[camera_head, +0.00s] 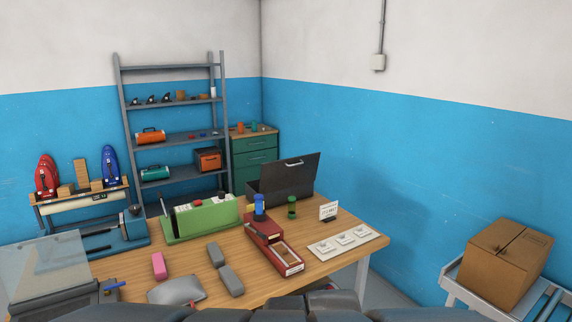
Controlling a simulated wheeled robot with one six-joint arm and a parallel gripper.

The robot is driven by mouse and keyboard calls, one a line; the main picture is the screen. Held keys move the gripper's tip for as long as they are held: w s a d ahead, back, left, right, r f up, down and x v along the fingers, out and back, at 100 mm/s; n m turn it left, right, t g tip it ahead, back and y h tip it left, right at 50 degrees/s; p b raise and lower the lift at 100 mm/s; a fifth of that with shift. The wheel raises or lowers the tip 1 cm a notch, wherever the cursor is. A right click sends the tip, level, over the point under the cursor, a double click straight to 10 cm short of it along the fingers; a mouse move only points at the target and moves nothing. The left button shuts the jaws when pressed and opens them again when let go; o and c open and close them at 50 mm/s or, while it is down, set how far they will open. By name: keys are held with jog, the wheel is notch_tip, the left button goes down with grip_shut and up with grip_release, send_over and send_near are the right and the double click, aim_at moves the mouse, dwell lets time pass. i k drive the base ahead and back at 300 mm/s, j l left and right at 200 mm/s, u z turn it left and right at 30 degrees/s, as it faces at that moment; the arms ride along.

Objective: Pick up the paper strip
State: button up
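I cannot pick out a paper strip with certainty. A pale flat tray (376,239) with three small whitish pieces lies at the right end of the wooden table (200,262). A small white card with dark print (328,210) stands upright behind it. A red device (262,234) with a blue-topped part and a light label on its front end lies left of the tray. My gripper is not in view; dark grey parts that look like mine cross the bottom edge.
A green machine (203,220), an open black case (283,184) and a small green cylinder (292,207) stand toward the table's back. Grey blocks (231,280) and a pink block (159,266) lie in front. A cardboard box (500,264) sits on a rack at right.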

aim_at(287, 256)
jog(key=k+j, duration=0.15)
jog(key=i+u, duration=0.15)
jog(key=i, duration=0.4)
jog(key=i+l+u, duration=0.1)
jog(key=i, duration=0.4)
jog(key=i+l+u, duration=0.15)
jog(key=i, duration=0.35)
